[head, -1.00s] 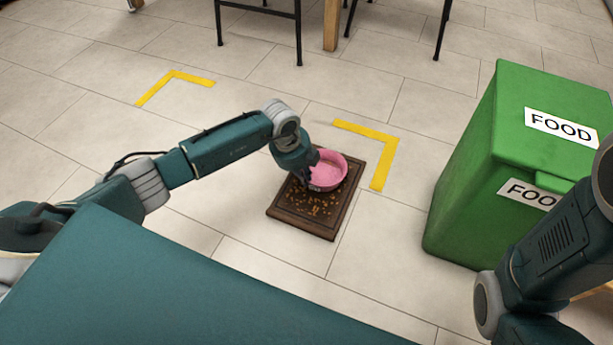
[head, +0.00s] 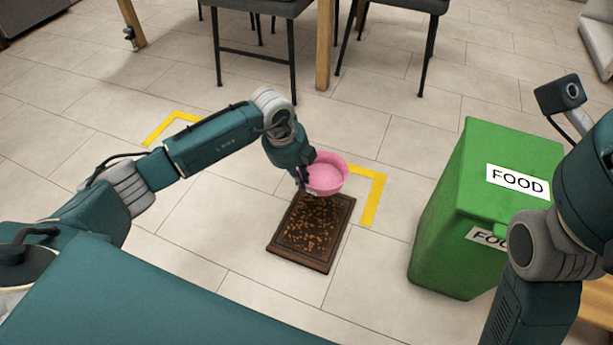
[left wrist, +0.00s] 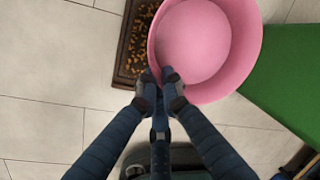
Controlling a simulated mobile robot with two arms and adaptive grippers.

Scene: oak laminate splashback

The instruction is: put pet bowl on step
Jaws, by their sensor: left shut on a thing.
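The pink pet bowl (head: 328,174) is held by its rim in my left gripper (head: 304,184), upright and apparently raised above the floor. In the left wrist view the bowl (left wrist: 193,40) fills the top middle, and my left gripper's fingers (left wrist: 160,80) are shut on its near rim. Below the bowl in the head view is a dark brown board (head: 291,259) scattered with brown kibble. I cannot tell whether this board is the step. My right arm shows at the right edge of the head view, but its gripper is not in sight.
A green bin (head: 450,240) labelled FOOD stands to the right of the board. Yellow corner marks (head: 376,200) lie on the tiled floor. Chairs (head: 256,50) and wooden table legs (head: 324,45) stand at the back. Floor left of the board is clear.

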